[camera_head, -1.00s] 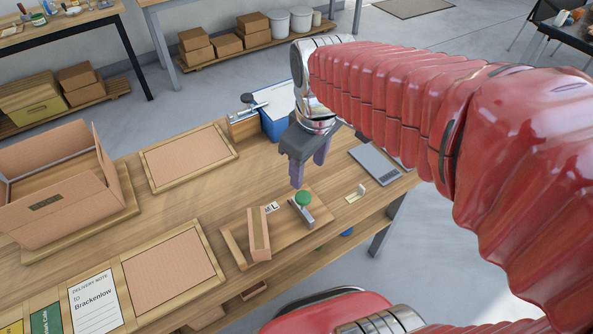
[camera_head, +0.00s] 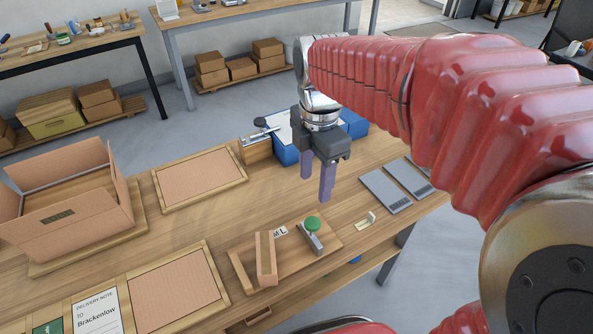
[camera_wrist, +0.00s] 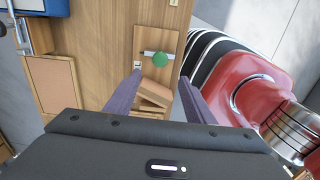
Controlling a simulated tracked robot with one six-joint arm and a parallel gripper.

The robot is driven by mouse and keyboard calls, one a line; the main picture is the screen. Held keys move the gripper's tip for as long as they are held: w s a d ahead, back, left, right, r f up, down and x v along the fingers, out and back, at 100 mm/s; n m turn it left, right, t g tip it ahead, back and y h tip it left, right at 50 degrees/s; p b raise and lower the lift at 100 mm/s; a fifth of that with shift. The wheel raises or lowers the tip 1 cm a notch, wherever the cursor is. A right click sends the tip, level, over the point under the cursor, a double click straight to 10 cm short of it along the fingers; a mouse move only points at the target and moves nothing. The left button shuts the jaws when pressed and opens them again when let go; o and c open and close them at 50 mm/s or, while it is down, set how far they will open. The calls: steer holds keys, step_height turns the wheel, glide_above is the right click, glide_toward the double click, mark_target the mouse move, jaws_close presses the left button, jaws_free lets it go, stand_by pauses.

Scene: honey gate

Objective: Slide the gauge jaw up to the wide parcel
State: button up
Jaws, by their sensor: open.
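The gauge is a wooden board (camera_head: 328,241) on the bench, with a raised wooden edge at its left and a letter label, partly legible as "L". The gauge jaw (camera_head: 314,242) is a grey metal bar with a green knob (camera_head: 312,223), at the right part of the board. A cardboard parcel (camera_head: 266,262) stands on the board left of the jaw, with a gap between them. My gripper (camera_head: 316,189) is open and empty, pointing down above and behind the jaw. The wrist view shows the green knob (camera_wrist: 160,60) and the parcel (camera_wrist: 152,96) between my fingers.
An open carton (camera_head: 75,210) stands at the left, near two cardboard-topped wooden trays (camera_head: 200,176) (camera_head: 178,290). A blue bin (camera_head: 285,155) stands behind my gripper. Grey flat plates (camera_head: 385,190) lie at the right. Bare bench lies between the trays and the gauge.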

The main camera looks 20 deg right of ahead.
mark_target(312, 221)
steer(key=shift+f, duration=0.15)
step_height(312, 221, down, 14)
steer(key=shift+r, duration=0.2)
stand_by(0.7)
steer(key=shift+c, duration=0.2)
jaws_close()
stand_by(0.4)
